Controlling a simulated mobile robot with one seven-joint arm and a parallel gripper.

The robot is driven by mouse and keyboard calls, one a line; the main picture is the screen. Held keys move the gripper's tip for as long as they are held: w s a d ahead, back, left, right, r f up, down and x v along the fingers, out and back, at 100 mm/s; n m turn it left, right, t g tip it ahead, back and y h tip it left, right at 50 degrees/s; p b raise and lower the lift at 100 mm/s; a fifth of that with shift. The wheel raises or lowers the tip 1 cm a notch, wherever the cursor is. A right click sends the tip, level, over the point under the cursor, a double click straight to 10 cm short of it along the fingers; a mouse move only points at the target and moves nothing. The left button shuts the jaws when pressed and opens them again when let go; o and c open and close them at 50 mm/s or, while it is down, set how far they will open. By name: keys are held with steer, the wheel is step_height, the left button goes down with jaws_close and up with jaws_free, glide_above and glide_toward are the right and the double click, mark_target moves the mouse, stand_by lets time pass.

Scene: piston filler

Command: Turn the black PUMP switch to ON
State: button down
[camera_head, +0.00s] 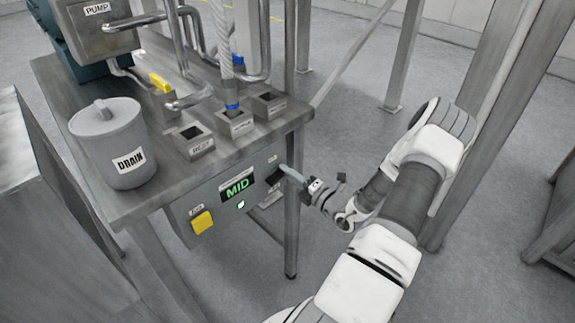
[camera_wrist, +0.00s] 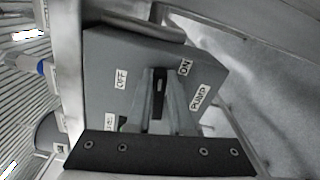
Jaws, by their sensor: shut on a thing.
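The black PUMP switch (camera_wrist: 158,95) shows in the wrist view as a narrow bar between my two grey fingers. My gripper (camera_wrist: 160,78) is shut on it. The bar points up between the OFF label (camera_wrist: 121,78) on its left and the ON label (camera_wrist: 185,67) on its right. The PUMP label (camera_wrist: 201,97) is at the right edge of the panel. In the head view my gripper (camera_head: 284,172) reaches the right end of the control box (camera_head: 218,200), at the black switch (camera_head: 274,178), which is partly hidden.
A green display reading MID (camera_head: 237,187) and a yellow button (camera_head: 202,222) are on the same box. Above it, the metal table (camera_head: 150,205) holds a DRAIN container (camera_head: 112,143), pipes and several square sockets. A table leg (camera_head: 291,235) stands close to my gripper. Open floor lies to the right.

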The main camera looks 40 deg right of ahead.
steer(key=shift+f+m+p, duration=0.25)
steer(key=shift+m+p, duration=0.3)
steer(key=shift+m, duration=0.45)
steer(key=c, duration=0.8)
jaws_free()
steer(key=s+d, duration=0.1)
steer(key=s, duration=1.6)
steer(key=shift+s+d+b, duration=0.2)
steer(key=shift+s+b, duration=0.05)
steer(key=shift+b, duration=0.05)
